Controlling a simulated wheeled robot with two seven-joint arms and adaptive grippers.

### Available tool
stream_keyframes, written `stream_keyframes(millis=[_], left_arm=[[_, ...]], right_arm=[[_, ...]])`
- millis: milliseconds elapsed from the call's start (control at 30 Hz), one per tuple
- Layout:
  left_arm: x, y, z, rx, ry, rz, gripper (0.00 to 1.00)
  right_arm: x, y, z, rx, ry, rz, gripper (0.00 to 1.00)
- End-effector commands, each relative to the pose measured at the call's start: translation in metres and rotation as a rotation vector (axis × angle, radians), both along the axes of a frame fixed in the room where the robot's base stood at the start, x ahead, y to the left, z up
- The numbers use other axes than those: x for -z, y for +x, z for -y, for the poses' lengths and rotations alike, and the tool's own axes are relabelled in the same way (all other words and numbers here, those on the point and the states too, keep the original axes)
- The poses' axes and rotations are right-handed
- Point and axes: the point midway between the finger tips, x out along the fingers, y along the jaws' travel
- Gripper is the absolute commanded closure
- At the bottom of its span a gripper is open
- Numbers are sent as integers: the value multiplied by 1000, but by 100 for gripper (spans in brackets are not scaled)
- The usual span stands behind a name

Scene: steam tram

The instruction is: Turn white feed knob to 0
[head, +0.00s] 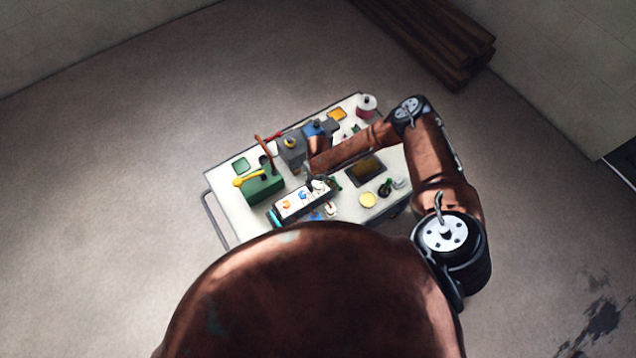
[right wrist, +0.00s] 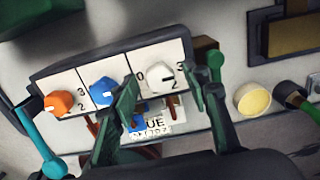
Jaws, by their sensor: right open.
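The white feed knob (right wrist: 160,78) is at the right end of a white-faced panel in the right wrist view, beside a blue knob (right wrist: 103,91) and an orange knob (right wrist: 59,103). A 0 shows left of the white knob and a 2 at its lower right. Its dark pointer mark seems to lie toward the 2. My right gripper (right wrist: 172,72) is open, with one green finger on each side of the white knob. I cannot tell whether they touch it. In the head view, my right gripper (head: 326,182) is over the panel (head: 280,216). My left gripper is not in view.
The panel stands on a pale cart top (head: 226,200). A green box with a yellow handle (head: 264,187) and a grey block (head: 291,151) stand behind it. A dark recessed tray (head: 364,170) and a yellow disc (head: 368,200) are to the right.

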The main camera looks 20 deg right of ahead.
Motion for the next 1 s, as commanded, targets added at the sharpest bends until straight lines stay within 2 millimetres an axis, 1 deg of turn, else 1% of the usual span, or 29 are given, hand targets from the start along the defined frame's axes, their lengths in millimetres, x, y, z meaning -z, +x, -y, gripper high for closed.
stream_keyframes(millis=[200, 800, 1000], left_arm=[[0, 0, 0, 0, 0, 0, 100], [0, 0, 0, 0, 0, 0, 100], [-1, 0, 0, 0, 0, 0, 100]], right_arm=[[0, 0, 0, 0, 0, 0, 58], [0, 0, 0, 1, 0, 0, 99], [0, 0, 0, 14, 0, -1, 99]])
